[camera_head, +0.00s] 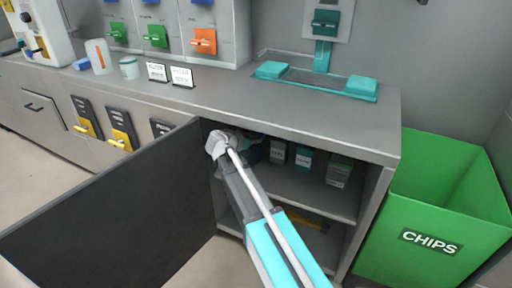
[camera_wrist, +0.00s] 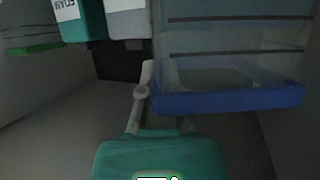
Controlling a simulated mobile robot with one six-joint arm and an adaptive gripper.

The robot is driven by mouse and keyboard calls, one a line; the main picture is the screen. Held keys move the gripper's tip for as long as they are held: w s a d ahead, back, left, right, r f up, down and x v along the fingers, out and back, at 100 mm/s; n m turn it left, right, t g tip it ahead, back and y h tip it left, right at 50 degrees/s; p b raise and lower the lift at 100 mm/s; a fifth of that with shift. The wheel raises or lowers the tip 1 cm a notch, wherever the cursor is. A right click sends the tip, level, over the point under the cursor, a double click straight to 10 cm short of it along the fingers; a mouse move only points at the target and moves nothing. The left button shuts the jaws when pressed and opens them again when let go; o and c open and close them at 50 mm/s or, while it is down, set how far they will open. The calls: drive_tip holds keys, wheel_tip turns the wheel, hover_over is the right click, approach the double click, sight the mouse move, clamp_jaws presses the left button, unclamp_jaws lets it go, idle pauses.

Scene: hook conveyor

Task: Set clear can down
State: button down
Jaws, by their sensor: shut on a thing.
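The clear can (camera_wrist: 235,55) is see-through with dark bands and a blue rim (camera_wrist: 230,101); it fills the upper right of the wrist view. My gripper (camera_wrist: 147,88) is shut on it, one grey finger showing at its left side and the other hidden. In the head view my arm reaches into the open cabinet, and the cabinet's upper edge and shadow hide the gripper and can. The upper shelf (camera_head: 318,200) lies below. I cannot tell whether the can touches it.
Several labelled containers stand on the shelf, including a teal one (camera_head: 303,158) and a grey one (camera_head: 339,171). In the wrist view, a teal container (camera_wrist: 82,22) is close left of the can. The cabinet door (camera_head: 110,215) stands open at left. A green CHIPS bin (camera_head: 380,235) is at right.

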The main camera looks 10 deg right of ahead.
drive_tip(key=shift+f+b, duration=0.75)
drive_tip(key=shift+f, duration=0.35)
drive_tip(key=c, duration=0.8)
unclamp_jaws()
drive_tip(key=p+v, duration=0.4)
drive_tip(key=v, duration=0.8)
drive_tip(key=shift+p, duration=0.35)
